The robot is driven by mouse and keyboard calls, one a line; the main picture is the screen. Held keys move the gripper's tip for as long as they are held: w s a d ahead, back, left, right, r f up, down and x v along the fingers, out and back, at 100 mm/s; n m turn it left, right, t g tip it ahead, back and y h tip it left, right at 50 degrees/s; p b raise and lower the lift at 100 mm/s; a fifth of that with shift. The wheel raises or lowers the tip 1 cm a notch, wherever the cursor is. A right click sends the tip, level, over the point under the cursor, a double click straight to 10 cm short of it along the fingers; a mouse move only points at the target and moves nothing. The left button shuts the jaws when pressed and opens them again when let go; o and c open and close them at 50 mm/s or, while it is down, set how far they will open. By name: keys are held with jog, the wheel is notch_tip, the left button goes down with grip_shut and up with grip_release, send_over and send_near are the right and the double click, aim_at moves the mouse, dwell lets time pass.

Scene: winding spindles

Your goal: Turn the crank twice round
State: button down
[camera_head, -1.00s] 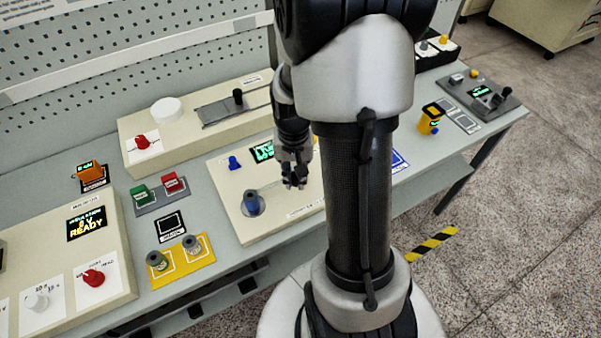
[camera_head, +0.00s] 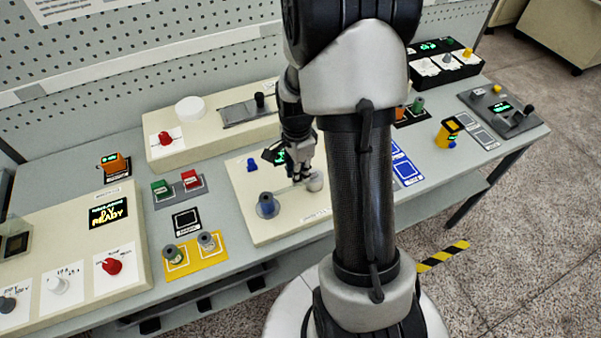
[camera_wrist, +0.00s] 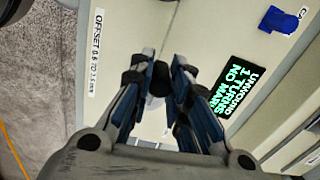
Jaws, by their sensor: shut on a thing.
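The beige winding box (camera_head: 285,225) stands mid-bench, with a blue spool (camera_head: 267,206) on its left. My gripper (camera_head: 302,174) is over the box's right part, beside a pale grey round piece (camera_head: 316,182). In the wrist view, my gripper (camera_wrist: 160,76) is closed around a small dark knob (camera_wrist: 157,84), apparently the crank's handle. The fingers hide most of it, and the crank arm cannot be made out. The box's green-lettered display (camera_wrist: 236,88) reads unwound, 1 turns; the last line looks like "no mark". A blue knob (camera_wrist: 279,21) sits near the display.
A yellow tray (camera_head: 196,262) with two spools lies left of the box. A beige box with a red knob (camera_head: 165,138) and slide stands behind. A control panel (camera_head: 108,210) reads ready at left. My arm hides part of the bench right of the winding box.

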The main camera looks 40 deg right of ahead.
jog(key=w+m, duration=0.1)
jog(key=m, duration=0.1)
jog(key=w+d+m+p, duration=0.1)
jog(key=m, duration=0.2)
jog(key=shift+w+d+m, duration=0.1)
jog(key=shift+d+m, duration=0.05)
jog(key=shift+m, duration=0.15)
jog(key=m, duration=0.1)
jog(key=w+d+m, duration=0.1)
jog(key=m, duration=0.1)
jog(key=d+m, duration=0.1)
jog(key=m, duration=0.1)
jog(key=shift+w+p, duration=0.15)
jog(key=shift+p, duration=0.25)
jog(key=shift+m, duration=0.3)
jog(key=c, duration=1.5)
grip_release()
notch_tip(320, 180, up, 12)
jog(key=shift+r, duration=0.1)
